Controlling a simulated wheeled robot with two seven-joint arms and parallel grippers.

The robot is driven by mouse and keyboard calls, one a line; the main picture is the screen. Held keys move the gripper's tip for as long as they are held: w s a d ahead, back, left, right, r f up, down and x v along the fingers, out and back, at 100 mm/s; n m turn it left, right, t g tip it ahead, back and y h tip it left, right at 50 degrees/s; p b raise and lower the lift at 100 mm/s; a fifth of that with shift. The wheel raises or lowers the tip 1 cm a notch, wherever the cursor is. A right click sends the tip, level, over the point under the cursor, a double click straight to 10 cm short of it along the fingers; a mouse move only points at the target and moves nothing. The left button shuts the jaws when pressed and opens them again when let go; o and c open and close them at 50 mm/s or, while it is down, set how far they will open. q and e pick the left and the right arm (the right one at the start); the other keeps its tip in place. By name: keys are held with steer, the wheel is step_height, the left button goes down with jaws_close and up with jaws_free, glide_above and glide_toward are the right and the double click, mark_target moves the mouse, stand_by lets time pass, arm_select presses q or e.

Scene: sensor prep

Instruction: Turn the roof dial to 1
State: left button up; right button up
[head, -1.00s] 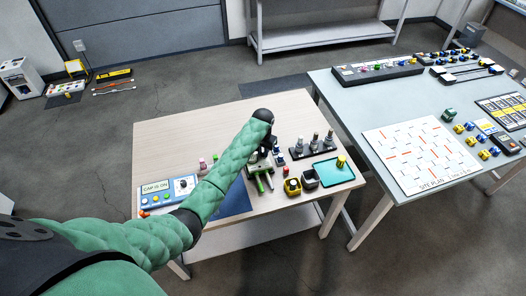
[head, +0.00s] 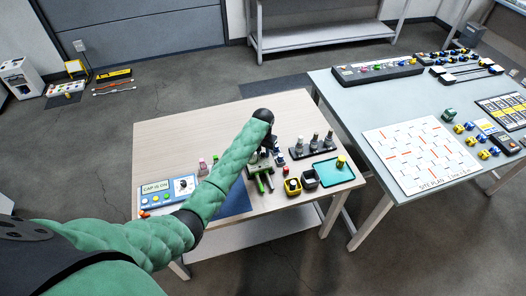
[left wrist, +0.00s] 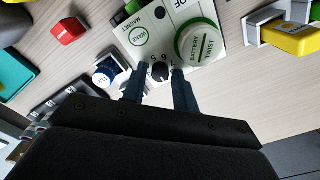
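The roof dial (left wrist: 160,73) is a small black knob on a pale panel (left wrist: 150,38), with numbers such as 5, 6 and 7 around it. It lies between the fingertips of my left gripper (left wrist: 160,70) in the left wrist view. The fingers stand apart on either side of the knob, with no clear contact. A round green-and-white cap (left wrist: 197,43) is just right of the dial. In the head view my left gripper (head: 268,144) is over the middle of the wooden table and largely hides the panel. My right gripper is not in view.
A red block (left wrist: 68,30) lies left of the panel. The table's back is clear.

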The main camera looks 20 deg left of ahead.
mark_target(263, 153)
arm_select(q)
steer(key=shift+r+b, duration=0.3)
steer(key=shift+r, duration=0.05)
step_height(263, 153, up, 6)
steer(key=b, duration=0.2)
steer(key=shift+f+b, duration=0.1)
steer(key=shift+b, duration=0.25)
steer(key=shift+r, duration=0.65)
